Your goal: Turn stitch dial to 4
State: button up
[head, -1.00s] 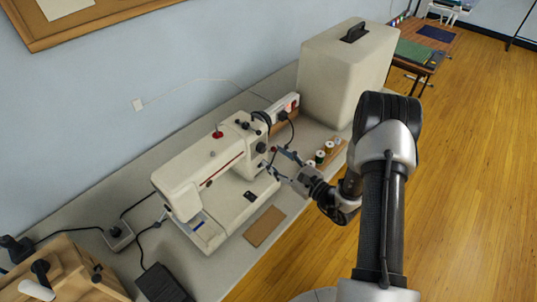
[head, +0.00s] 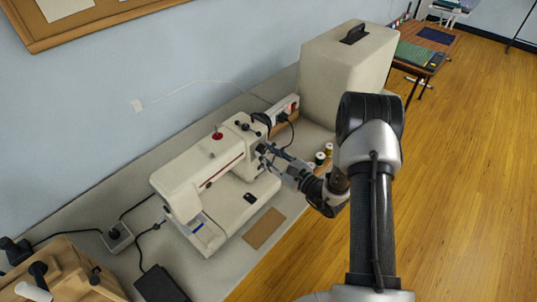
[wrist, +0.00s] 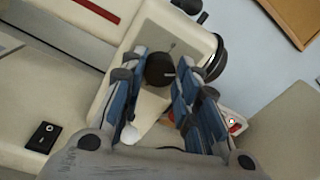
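The cream sewing machine (head: 210,170) stands on the grey table, with a red stripe along its front. A dark round stitch dial (wrist: 160,69) with a small light mark shows in the wrist view on the machine's end column. My gripper (wrist: 172,64) is open, with one blue-padded finger on each side of the dial. I cannot tell whether the fingers touch it. In the head view my gripper (head: 267,152) reaches the column's right side and hides most of the dial. The number at which the dial stands is too small to read.
A dark handwheel (wrist: 216,58) sits close to the right finger. A power strip (head: 284,108) and a large beige case (head: 345,75) stand behind my gripper. Thread spools (head: 322,157) and a brown card (head: 264,228) lie near the table's front edge.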

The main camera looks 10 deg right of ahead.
jog(key=c, duration=0.5)
